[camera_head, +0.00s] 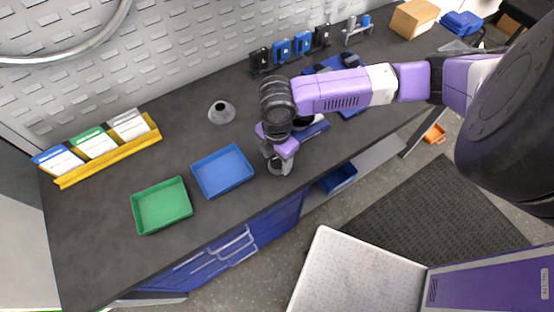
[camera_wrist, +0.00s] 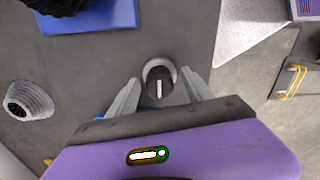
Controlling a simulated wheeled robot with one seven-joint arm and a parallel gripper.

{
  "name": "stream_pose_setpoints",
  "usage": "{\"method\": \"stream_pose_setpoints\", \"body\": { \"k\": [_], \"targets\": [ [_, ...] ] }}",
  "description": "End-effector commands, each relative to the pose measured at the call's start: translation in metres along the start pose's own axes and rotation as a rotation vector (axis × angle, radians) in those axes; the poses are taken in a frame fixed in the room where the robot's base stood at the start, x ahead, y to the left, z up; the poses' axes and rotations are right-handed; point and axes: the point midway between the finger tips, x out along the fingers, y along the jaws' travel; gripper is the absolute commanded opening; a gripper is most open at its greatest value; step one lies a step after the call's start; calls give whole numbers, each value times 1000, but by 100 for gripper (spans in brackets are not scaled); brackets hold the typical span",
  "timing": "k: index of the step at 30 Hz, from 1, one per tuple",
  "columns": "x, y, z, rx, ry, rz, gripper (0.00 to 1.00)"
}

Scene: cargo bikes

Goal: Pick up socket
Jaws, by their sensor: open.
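The socket appears to be the small dark round piece (camera_wrist: 158,88) with a pale mark, seen in the wrist view within a light grey round rim (camera_wrist: 158,64). My gripper (camera_wrist: 160,79) is open, with one finger on each side of it. I cannot tell whether either finger touches it. In the head view, my gripper (camera_head: 277,160) points down near the front edge of the bench, and a grey round piece (camera_head: 275,168) shows partly under it. The rest is hidden by my gripper.
A grey cone-shaped piece (camera_head: 221,112) stands on the dark bench (camera_head: 110,205), also visible in the wrist view (camera_wrist: 28,100). A blue tray (camera_head: 222,170) and a green tray (camera_head: 162,206) lie to the left. Blue and black holders (camera_head: 281,50) line the back.

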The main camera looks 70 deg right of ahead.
Motion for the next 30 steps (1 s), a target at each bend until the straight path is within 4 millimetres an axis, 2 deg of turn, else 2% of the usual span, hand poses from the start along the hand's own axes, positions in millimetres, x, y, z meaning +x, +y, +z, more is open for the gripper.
{"method": "stream_pose_setpoints", "body": {
  "k": [7,15,16,25,30],
  "targets": [
    [2,0,0,0,-1,1,57],
    [1,0,0,0,-1,1,4],
    [1,0,0,0,-1,1,0],
    [0,0,0,0,-1,1,0],
    [-8,1,0,0,0,3,0]
  ]
}}
